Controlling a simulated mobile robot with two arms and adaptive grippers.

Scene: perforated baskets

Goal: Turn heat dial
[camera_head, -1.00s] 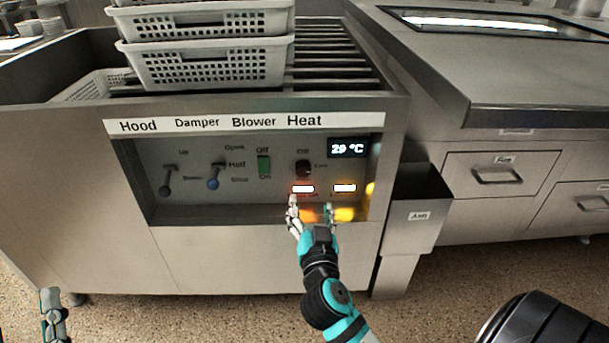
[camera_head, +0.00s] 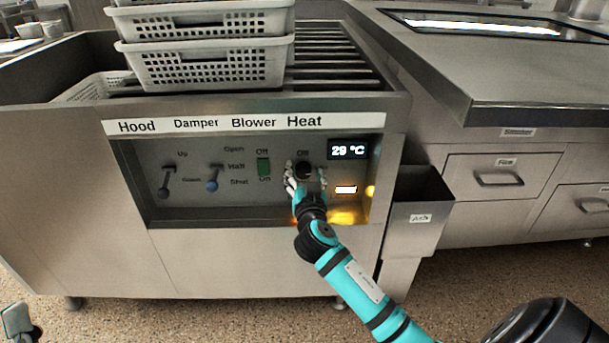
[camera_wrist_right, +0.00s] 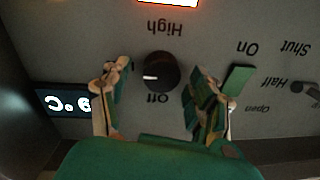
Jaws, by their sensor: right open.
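The heat dial (camera_head: 304,170) is a round black knob on the recessed control panel under the word Heat. In the right wrist view the dial (camera_wrist_right: 161,71) shows upside down, with a white mark near the word Off. My right gripper (camera_head: 305,182) is open, with its fingers on either side of the dial. In the right wrist view the fingertips of my right gripper (camera_wrist_right: 156,85) stand apart from the knob with gaps on both sides. My left gripper (camera_head: 18,322) shows partly at the lower left corner, away from the panel.
The display (camera_head: 348,150) reads 29 °C. A green blower switch (camera_head: 264,166) sits left of the dial, with damper (camera_head: 213,178) and hood levers (camera_head: 167,181) farther left. A lit indicator (camera_head: 346,190) is below right. White perforated baskets (camera_head: 205,63) are stacked on top. An ash bin (camera_head: 418,212) hangs at right.

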